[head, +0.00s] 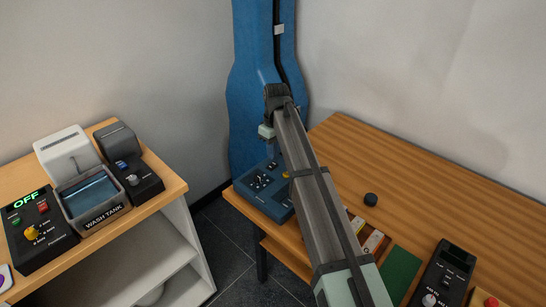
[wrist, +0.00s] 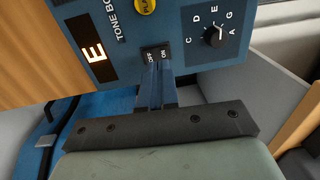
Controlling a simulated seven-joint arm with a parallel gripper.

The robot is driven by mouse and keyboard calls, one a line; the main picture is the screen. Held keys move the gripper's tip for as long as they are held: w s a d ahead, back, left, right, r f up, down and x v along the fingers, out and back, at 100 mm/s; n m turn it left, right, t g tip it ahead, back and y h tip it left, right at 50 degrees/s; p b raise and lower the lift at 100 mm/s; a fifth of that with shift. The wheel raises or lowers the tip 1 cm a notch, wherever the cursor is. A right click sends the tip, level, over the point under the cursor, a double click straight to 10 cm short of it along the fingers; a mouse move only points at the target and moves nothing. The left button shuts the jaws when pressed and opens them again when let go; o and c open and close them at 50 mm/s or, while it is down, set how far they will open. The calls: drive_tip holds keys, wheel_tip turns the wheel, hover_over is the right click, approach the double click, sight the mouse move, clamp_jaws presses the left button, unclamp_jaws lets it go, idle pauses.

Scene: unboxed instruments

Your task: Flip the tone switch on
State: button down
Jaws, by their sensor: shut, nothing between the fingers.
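The blue tone box (head: 262,192) stands on the right wooden table near its left end, partly hidden behind my arm. In the wrist view its panel (wrist: 120,30) has a lit display (wrist: 95,51) reading E, a yellow play button (wrist: 144,5) and a black note dial (wrist: 214,37). The black tone switch (wrist: 157,54), marked OFF on the left and ON on the right, lies between them. I cannot tell which side is pressed. My gripper (wrist: 157,82) is shut and empty, its fingertips right at the switch's lower edge; contact is unclear.
A blue instrument case (head: 250,100) stands in the corner behind the table. The left table holds a wash tank (head: 105,215) and other devices.

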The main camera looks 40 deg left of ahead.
sight(270, 167)
wheel_tip(270, 167, up, 11)
drive_tip(key=s, duration=0.1)
drive_tip(key=shift+s+f, duration=0.15)
drive_tip(key=shift+f, duration=0.05)
idle(0.5)
